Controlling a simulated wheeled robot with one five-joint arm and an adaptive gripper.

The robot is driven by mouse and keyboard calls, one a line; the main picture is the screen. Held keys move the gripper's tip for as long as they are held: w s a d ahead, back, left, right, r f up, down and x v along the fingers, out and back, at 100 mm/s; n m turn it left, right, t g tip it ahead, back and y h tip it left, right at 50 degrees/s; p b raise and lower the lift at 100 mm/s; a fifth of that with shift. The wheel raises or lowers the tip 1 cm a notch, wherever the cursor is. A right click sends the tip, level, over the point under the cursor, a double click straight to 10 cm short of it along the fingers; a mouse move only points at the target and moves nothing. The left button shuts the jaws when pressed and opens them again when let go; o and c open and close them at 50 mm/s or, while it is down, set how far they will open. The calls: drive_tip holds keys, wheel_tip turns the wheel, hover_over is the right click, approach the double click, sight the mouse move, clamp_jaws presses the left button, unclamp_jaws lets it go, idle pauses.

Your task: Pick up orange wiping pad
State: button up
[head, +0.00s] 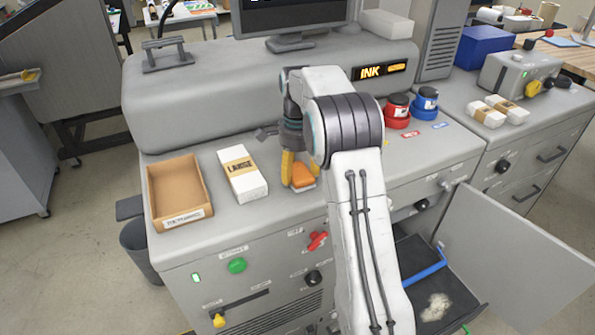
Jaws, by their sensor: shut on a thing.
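The orange wiping pad (301,175) is on the grey machine top, just right of a white box. My gripper (292,168) points down at it, with its yellow-orange fingers at the pad's left and back side. It is shut on the pad. The pad appears at or very near the surface; I cannot tell whether it touches it. My arm hides part of the area to the right.
A white box marked LARGE (243,174) and a cardboard tray (178,194) stand to the left. A red ink pot (397,111) and a blue ink pot (425,103) stand to the right. An open door (515,260) sticks out at the lower right.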

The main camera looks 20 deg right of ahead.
sight(301, 168)
drive_tip(key=shift+r, duration=0.55)
drive_tip(key=r, duration=0.1)
drive_tip(key=d+r, duration=0.1)
drive_tip(key=r, duration=0.1)
drive_tip(key=shift+s+r, duration=0.1)
drive_tip(key=shift+r, duration=0.05)
drive_tip(key=s+d+r, duration=0.4)
drive_tip(key=d+r, duration=0.2)
drive_tip(key=d, duration=0.4)
drive_tip(key=shift+r, duration=0.25)
drive_tip(key=o, duration=0.6)
drive_tip(key=shift+c, duration=0.2)
drive_tip(key=c, duration=0.5)
drive_tip(key=shift+a, duration=0.1)
